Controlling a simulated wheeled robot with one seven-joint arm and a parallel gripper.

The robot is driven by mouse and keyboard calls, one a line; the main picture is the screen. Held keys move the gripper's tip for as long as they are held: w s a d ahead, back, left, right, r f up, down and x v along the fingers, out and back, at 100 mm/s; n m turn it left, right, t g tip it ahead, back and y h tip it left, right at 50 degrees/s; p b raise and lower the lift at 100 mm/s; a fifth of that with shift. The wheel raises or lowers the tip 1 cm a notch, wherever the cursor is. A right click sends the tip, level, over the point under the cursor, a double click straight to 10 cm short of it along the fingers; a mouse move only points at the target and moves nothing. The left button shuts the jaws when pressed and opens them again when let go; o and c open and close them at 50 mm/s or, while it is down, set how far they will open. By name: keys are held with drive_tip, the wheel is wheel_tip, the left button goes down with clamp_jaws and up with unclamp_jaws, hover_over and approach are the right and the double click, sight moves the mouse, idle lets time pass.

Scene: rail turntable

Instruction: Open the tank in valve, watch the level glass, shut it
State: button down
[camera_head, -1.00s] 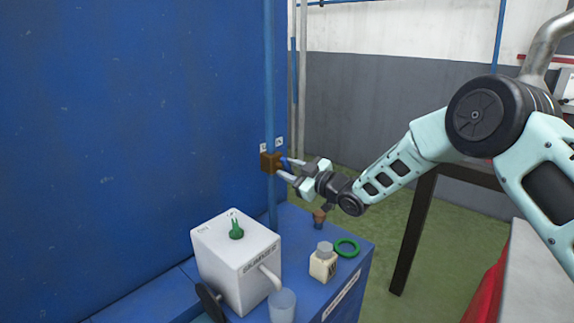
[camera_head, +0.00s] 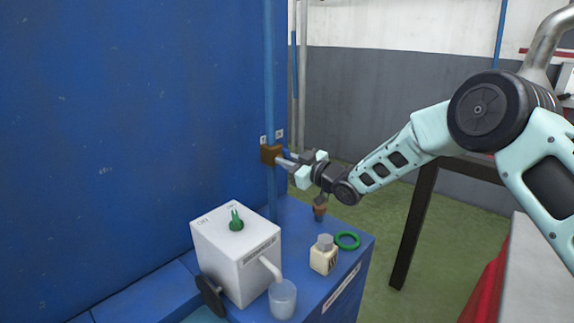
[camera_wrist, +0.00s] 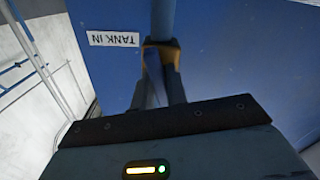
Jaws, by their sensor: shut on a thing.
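The tank in valve has a brown body (camera_head: 271,154) on the vertical blue pipe (camera_head: 269,80) beside the large blue tank wall. Its brown body also shows in the wrist view (camera_wrist: 172,54), near a white TANK IN label (camera_wrist: 113,38). My gripper (camera_head: 287,160) is at the valve's right side, its two fingers closed on the blue valve handle (camera_wrist: 152,75). The fingers partly hide the handle. I cannot make out a level glass or a level reading for certain.
Below the valve, a blue cabinet top holds a white box (camera_head: 232,260) with a green knob, a clear cup (camera_head: 282,299), a small cream bottle (camera_head: 323,258) and a green ring (camera_head: 347,241). A dark table frame (camera_head: 413,220) stands right, under my arm.

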drive_tip(key=m+b, duration=0.1)
drive_tip(key=m, duration=0.2)
drive_tip(key=shift+m, duration=0.3)
drive_tip(key=c, duration=1.5)
unclamp_jaws()
drive_tip(key=shift+o, duration=0.2)
drive_tip(key=b+v, duration=0.3)
drive_tip(key=v, duration=1.4)
drive_tip(key=shift+s, duration=0.2)
drive_tip(key=shift+d+f, duration=0.1)
drive_tip(key=shift+d, duration=0.05)
